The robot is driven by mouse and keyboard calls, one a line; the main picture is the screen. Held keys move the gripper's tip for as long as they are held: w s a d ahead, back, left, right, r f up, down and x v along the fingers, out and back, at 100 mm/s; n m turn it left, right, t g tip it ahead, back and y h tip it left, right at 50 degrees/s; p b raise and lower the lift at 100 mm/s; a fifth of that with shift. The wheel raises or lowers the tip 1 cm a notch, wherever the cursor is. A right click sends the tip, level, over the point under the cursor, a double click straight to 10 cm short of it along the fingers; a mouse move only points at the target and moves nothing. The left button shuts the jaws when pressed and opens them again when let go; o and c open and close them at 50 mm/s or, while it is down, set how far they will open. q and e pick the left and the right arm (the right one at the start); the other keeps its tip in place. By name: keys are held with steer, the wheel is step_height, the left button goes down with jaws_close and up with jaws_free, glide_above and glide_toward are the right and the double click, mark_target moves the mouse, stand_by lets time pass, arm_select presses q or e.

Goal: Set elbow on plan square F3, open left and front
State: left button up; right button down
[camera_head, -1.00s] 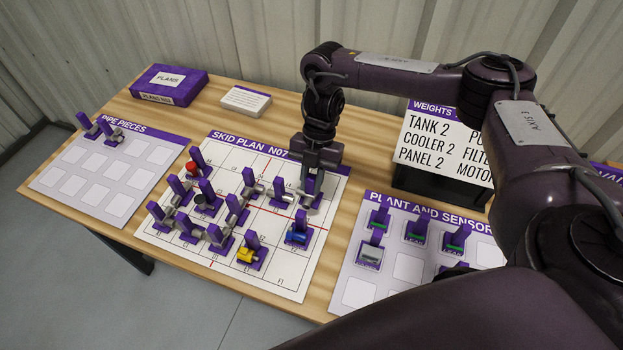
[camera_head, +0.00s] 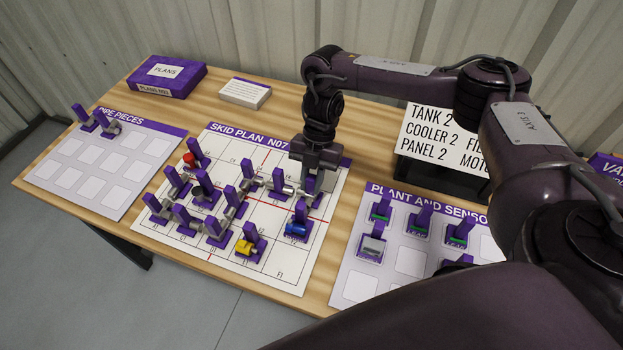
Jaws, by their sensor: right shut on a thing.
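My right gripper (camera_head: 317,168) points down over the back right part of the skid plan (camera_head: 268,262). It is shut on a piece with a purple upright and grey pipe, taken as the elbow (camera_head: 312,198). The elbow is upright at board level, partly hidden by the fingers; I cannot read its square or tell whether it touches the sheet. A grey pipe piece with a purple post (camera_head: 279,181) stands just left of it, close to or touching it. My left gripper is not in view.
A blue piece (camera_head: 297,229) stands just in front of the elbow, and a yellow one (camera_head: 246,246) further front left. Several pipe pieces and a red-topped one (camera_head: 191,160) fill the plan's left half. The plant and sensor sheet (camera_head: 350,290) lies right.

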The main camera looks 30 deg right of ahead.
steer(key=shift+r, duration=0.1)
steer(key=shift+f+b, duration=0.4)
steer(key=shift+f, duration=0.4)
stand_by(0.6)
steer(key=c, duration=1.2)
jaws_free()
steer(key=shift+r, duration=0.25)
steer(key=shift+r+p, duration=0.4)
steer(key=shift+p, duration=0.25)
step_height(320, 180, up, 3)
steer(key=shift+f+p, duration=0.2)
steer(key=shift+p, duration=0.9)
step_height(320, 180, up, 4)
steer(key=p, duration=0.4)
steer(key=shift+r+p, duration=0.2)
steer(key=shift+p, duration=0.15)
